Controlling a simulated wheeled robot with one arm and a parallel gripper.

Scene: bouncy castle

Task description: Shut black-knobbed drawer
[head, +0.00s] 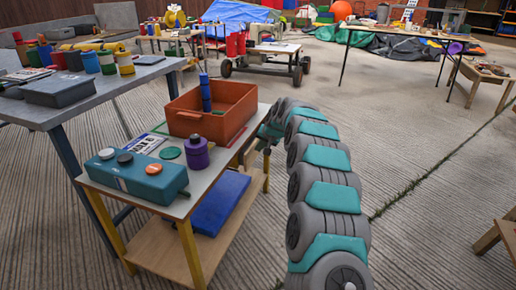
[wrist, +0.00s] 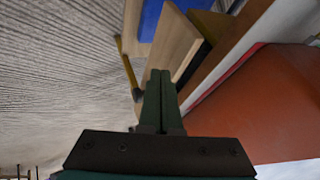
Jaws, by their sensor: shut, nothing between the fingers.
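An orange crate (head: 232,122) stands on the table and fills the right of the wrist view (wrist: 265,105). A teal case (head: 135,178) and purple bottle (head: 197,155) stand nearer. A blue box (head: 218,203) lies on the lower shelf. Open floor (head: 430,130) lies to the right.

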